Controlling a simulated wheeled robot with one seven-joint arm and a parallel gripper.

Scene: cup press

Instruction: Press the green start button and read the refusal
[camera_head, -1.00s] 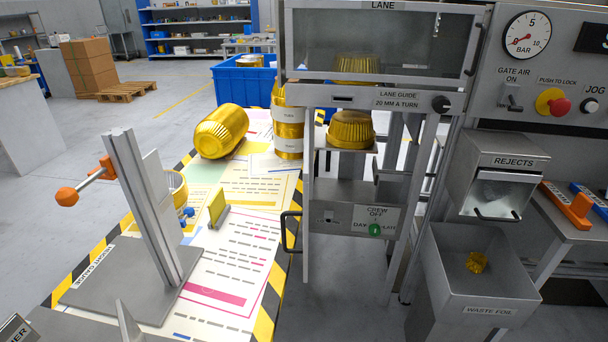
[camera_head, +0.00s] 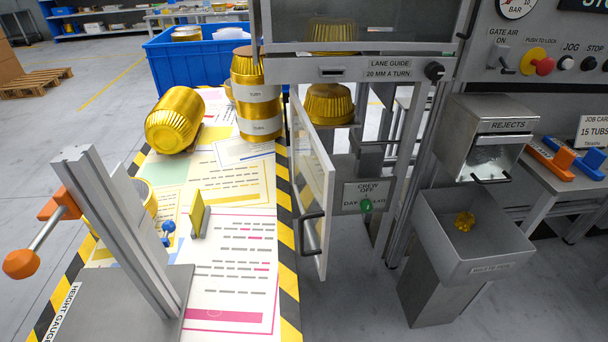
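The green button (camera_head: 367,206) sits on the grey lower panel of the press, just under a white card (camera_head: 364,192) that reads "CREW OFF" with partly covered words below. A hinged guard door (camera_head: 313,175) with a dark handle (camera_head: 310,232) stands swung out at the left of the press opening. A gold fluted cup (camera_head: 329,105) sits inside under the lane guide. A dark display (camera_head: 593,4) at the top right is cut off, and only the start of its text shows. My gripper is not in this view.
A table with striped edges (camera_head: 287,225) holds a height gauge (camera_head: 125,235), a tipped gold cup (camera_head: 174,120) and stacked cups (camera_head: 256,100). A waste foil bin (camera_head: 470,230) and rejects box (camera_head: 490,135) stand right of the press. Floor shows between table and bin.

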